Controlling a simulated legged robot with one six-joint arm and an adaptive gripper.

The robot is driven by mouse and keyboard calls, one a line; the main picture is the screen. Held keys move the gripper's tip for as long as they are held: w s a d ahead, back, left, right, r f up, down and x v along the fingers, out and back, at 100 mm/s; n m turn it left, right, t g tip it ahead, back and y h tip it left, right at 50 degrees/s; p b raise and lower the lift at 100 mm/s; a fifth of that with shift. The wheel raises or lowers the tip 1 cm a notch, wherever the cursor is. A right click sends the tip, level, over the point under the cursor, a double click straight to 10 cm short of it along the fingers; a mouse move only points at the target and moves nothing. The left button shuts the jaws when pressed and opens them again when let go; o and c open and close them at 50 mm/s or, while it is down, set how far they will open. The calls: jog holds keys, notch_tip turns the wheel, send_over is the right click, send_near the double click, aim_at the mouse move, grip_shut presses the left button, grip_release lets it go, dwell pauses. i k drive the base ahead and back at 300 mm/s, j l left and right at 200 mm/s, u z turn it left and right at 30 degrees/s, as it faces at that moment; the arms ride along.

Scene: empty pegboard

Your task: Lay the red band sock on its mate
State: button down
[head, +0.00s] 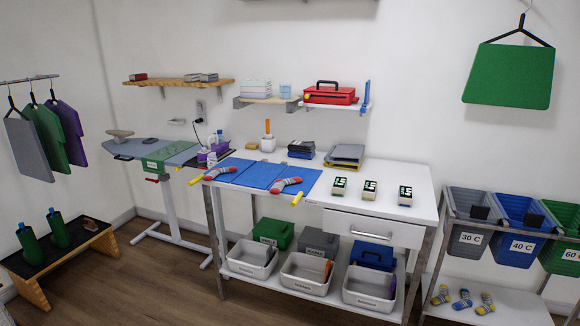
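At this size I cannot tell which one is the red band sock. My gripper is not in view.
Three small dark-and-white boxes (370,189) stand on the right of the table. Folded cloths (344,155) sit at the back. Several bins (305,272) fill the shelf below. Three more socks (463,299) lie on the rack's low shelf at right.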

aim_at(215, 172)
jog(key=i+j, duration=1.4)
jog(key=i+j+u, duration=0.1)
jog(key=i+j, duration=1.3)
jog(key=i, duration=0.15)
